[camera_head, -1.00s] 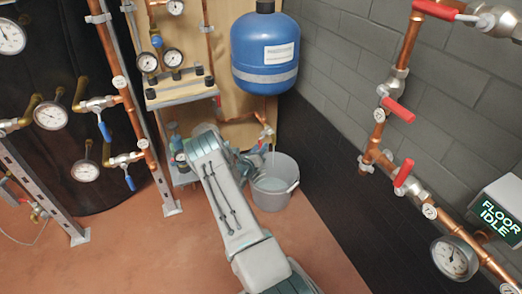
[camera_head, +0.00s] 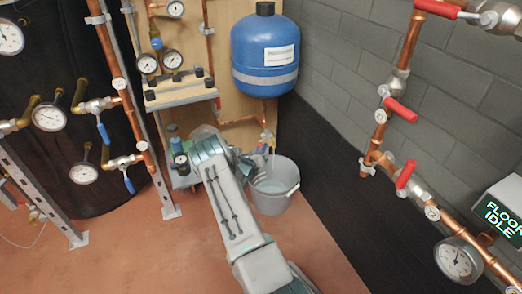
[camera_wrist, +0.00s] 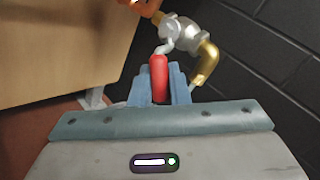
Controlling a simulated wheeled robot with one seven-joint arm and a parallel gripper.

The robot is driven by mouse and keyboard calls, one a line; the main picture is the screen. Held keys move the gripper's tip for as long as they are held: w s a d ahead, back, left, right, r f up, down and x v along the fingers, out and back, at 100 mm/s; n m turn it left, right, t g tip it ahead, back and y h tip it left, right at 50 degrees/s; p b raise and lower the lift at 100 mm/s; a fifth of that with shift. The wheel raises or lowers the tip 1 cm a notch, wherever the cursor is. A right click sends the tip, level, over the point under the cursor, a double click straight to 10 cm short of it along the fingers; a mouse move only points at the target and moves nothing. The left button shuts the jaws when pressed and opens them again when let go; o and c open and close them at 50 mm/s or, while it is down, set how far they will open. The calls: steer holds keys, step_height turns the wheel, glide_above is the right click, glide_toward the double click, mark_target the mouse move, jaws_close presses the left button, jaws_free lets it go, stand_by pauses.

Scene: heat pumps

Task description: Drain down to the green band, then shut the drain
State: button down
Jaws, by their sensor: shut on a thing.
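The drain valve (camera_wrist: 182,34) is a silver body with a red lever (camera_wrist: 159,72) and a bent brass spout (camera_wrist: 207,66) in the wrist view. My gripper (camera_wrist: 160,92) is shut on the red lever, with blue-grey fingers on either side of it. In the head view the valve (camera_head: 267,136) sits low under the blue tank, partly hidden by my arm. A thin stream falls below it into a grey bucket (camera_head: 273,203), which holds some water. Two round gauges (camera_head: 147,64) (camera_head: 172,58) sit on the wooden board; I cannot make out a green band.
The blue tank (camera_head: 265,60) hangs above the valve. A brick wall (camera_head: 340,75) stands to the right, with copper pipes and red levers (camera_head: 400,109) in front of it. More pipes and gauges stand at left. The reddish floor (camera_head: 130,255) is open in front.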

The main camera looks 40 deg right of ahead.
steer(key=shift+w+f+m+h+b, duration=0.35)
steer(key=shift+f+m+h+b, duration=0.3)
steer(key=shift+b, duration=0.55)
steer(key=shift+w+d+r+m+h+b, duration=0.1)
steer(key=shift+w+m+h+b, duration=0.25)
steer(key=shift+m+h, duration=0.45)
steer(key=shift+w+d+f+m+h+b, duration=0.1)
steer(key=shift+w+m+h+b, duration=0.25)
steer(key=shift+m, duration=0.8)
steer(key=shift+w+d+r+m+h+b, duration=0.15)
steer(key=shift+w+m+h, duration=0.25)
steer(key=shift+m+h, duration=0.45)
steer(key=shift+m, duration=0.25)
steer(key=c, duration=1.4)
jaws_free()
steer(key=p+v, duration=0.4)
steer(key=v, duration=1)
steer(key=shift+w+r, duration=0.15)
